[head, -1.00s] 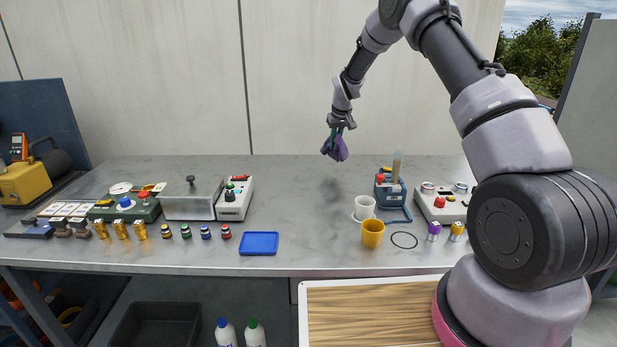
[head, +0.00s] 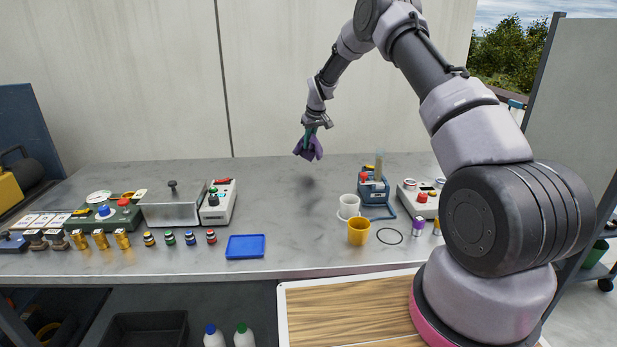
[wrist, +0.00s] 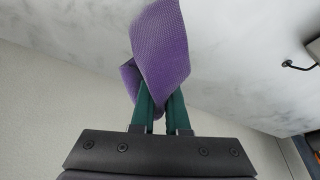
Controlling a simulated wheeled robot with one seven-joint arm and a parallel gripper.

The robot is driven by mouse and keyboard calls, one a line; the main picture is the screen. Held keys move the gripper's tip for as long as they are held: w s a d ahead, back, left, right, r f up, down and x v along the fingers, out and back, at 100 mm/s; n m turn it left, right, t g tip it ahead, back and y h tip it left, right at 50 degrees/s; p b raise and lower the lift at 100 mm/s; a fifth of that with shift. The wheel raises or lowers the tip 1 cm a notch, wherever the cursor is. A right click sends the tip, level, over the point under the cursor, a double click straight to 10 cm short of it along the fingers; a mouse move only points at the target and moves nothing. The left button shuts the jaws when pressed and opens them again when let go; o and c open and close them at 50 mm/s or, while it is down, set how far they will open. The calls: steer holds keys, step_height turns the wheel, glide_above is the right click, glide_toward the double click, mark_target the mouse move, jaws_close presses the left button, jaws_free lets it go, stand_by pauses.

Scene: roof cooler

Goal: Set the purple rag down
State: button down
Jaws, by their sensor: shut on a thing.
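My gripper (head: 306,139) is above the back middle of the grey table (head: 285,225). It is shut on the purple rag (head: 309,151), which hangs bunched below the fingers, clear of the table top. A soft shadow lies on the table beneath it. In the wrist view the rag (wrist: 160,45) is pinched between the two green fingers (wrist: 160,108), with a folded part sticking out past their tips.
A blue tray (head: 245,246) lies near the front edge. A metal box (head: 170,207) and a white control box (head: 218,203) stand at left. The table's middle is bare.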

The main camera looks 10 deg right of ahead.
steer(key=shift+w+n+g+y, duration=0.5)
steer(key=shift+w+n+y, duration=0.2)
steer(key=shift+w+n, duration=2.2)
steer(key=shift+m, duration=0.5)
steer(key=s+f, duration=0.1)
steer(key=f, duration=0.1)
steer(key=s+f, duration=0.1)
steer(key=f, duration=0.1)
steer(key=s+f, duration=0.1)
steer(key=f, duration=0.2)
steer(key=shift+s+d, duration=0.2)
steer(key=shift+s, duration=0.1)
steer(key=s+f, duration=0.1)
steer(key=s, duration=0.4)
steer(key=s+f, duration=0.1)
steer(key=s, duration=0.2)
steer(key=shift+s+d+f, duration=0.2)
steer(key=shift+s+f, duration=0.15)
steer(key=c, duration=0.6)
jaws_free()
